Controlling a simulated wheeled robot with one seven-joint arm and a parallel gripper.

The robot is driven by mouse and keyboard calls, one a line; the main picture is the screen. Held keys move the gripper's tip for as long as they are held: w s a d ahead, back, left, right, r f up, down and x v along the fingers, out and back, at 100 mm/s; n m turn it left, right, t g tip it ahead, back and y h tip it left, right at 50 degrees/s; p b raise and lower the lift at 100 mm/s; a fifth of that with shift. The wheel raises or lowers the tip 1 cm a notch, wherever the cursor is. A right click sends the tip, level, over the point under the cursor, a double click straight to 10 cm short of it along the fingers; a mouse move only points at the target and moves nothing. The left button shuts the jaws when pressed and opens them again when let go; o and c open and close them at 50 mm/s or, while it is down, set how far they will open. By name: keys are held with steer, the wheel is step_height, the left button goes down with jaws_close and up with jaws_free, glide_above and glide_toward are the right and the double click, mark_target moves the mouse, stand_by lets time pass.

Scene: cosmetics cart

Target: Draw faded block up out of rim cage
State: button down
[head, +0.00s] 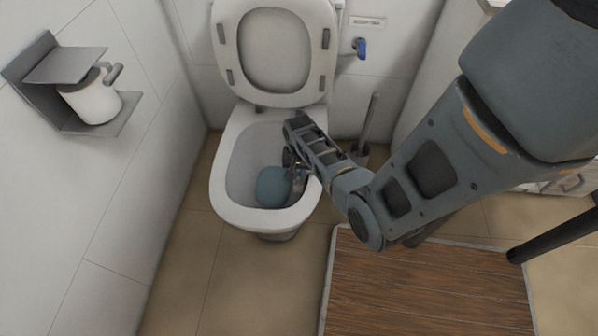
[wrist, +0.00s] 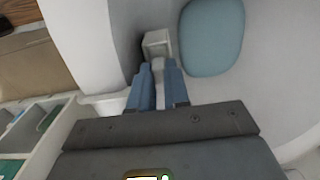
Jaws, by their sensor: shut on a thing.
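In the wrist view my gripper (wrist: 158,72) has its two blue fingers closed on a small pale piece, the faded block (wrist: 157,65). The rim cage (wrist: 157,40), a small light-grey box-like holder, sits just beyond the fingertips against the bowl's inner wall. I cannot tell how much of the block is still inside it. In the head view my gripper (head: 298,178) reaches down inside the toilet bowl near its right wall. The cage and block are too small or hidden to make out there.
The toilet's rim (head: 222,190) surrounds my gripper, and its lid and seat (head: 228,50) stand raised. Blue water (head: 272,187) lies in the bowl. A toilet brush (head: 369,120) stands to the right. A paper holder (head: 65,65) is on the left wall. A wooden mat (head: 425,285) lies in front.

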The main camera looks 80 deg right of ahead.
mark_target(299, 174)
steer(key=shift+r, duration=0.2)
steer(key=shift+r+p, duration=3.35)
steer(key=shift+p, duration=0.2)
step_height(299, 174, up, 8)
steer(key=p, duration=0.7)
steer(key=shift+p, duration=0.4)
